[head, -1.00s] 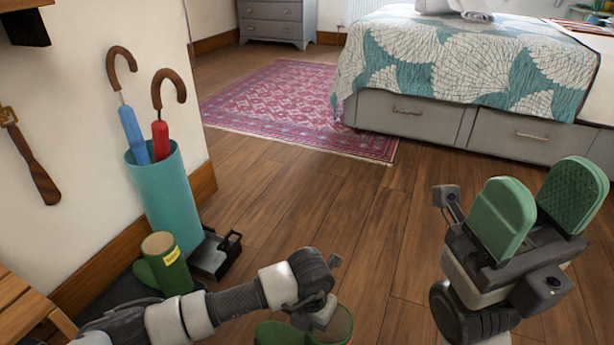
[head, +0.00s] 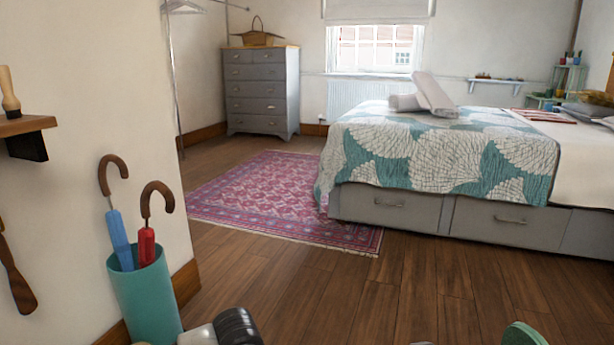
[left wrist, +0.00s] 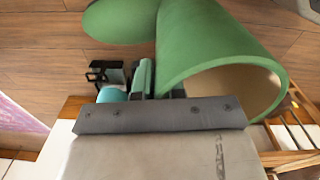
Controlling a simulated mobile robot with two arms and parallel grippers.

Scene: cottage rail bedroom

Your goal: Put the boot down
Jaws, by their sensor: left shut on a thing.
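The green boot (left wrist: 215,45) fills the top of the left wrist view. It lies tilted, its foot to the upper left and its open top facing the lower right. My left gripper (left wrist: 160,85) is shut on the boot at its shaft; the grip itself is partly hidden. The boot appears above the wooden floor; I cannot see it touching anything.
A teal umbrella stand (head: 146,305) with two umbrellas stands by the left wall. A small black holder (left wrist: 106,72) is on the floor beyond the gripper. Slatted wood (left wrist: 295,130) is at the right. The wooden floor (head: 330,295) before the rug (head: 265,200) and bed is clear.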

